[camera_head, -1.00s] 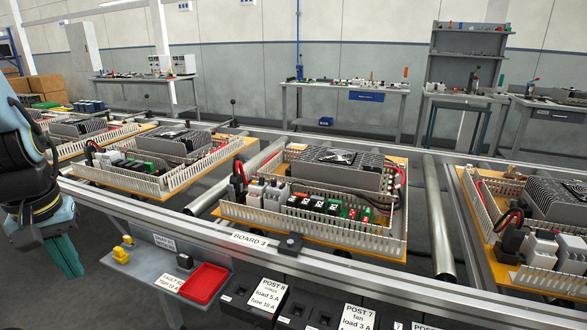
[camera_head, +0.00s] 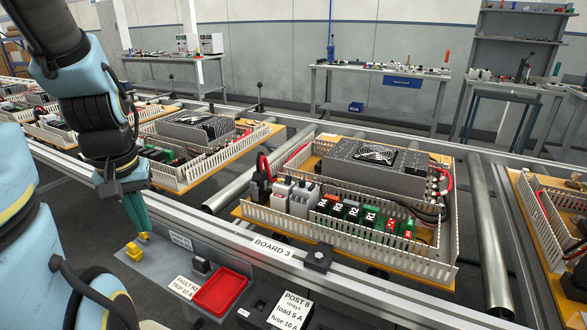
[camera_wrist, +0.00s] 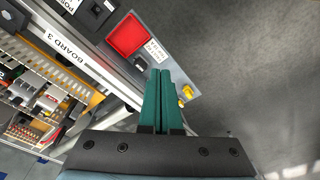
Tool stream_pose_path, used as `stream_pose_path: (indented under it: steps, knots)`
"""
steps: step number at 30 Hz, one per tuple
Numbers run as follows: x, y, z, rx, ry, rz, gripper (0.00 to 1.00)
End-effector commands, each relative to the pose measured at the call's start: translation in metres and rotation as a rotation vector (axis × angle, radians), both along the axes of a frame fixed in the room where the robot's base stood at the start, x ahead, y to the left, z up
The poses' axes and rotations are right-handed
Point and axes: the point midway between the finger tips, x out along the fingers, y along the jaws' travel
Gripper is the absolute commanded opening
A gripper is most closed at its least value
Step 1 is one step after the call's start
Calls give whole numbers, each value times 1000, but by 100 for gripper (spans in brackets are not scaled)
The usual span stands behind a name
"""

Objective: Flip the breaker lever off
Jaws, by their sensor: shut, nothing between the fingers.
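My gripper (camera_head: 140,218) hangs at the left with its green fingers closed together and empty, pointing down near the rail's front edge. In the wrist view, the closed fingers (camera_wrist: 160,75) point toward the grey shelf. The board (camera_head: 345,262) marked BOARD 3 sits on the conveyor, right of my gripper and apart from it. Pale modules (camera_head: 301,198), which look like breakers, stand at its left front inside the slotted white duct (camera_head: 380,238). They also show at the left of the wrist view (camera_wrist: 46,100). Their levers are too small for me to tell position.
Near the fingertips, a yellow part (camera_head: 134,251) sits on the shelf, with a small dark block (camera_head: 200,266) and red tray (camera_head: 220,291) to its right. Label holders stand farther right. A metal rail (camera_head: 230,232) runs before the boards. Space above the boards is open.

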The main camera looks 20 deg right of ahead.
Motion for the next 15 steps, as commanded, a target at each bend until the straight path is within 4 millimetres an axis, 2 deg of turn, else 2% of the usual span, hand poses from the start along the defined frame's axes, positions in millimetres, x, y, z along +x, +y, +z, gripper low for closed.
stream_pose_path:
  steps: [4, 7, 11, 15]
  knots:
    - [5, -2, 1, 0, 1, -7, 0]
    - [24, -13, 4, 2, 7, -41, 0]
    - [76, -47, 11, 10, 25, -133, 0]
    - [141, -109, 18, 24, 54, -271, 0]
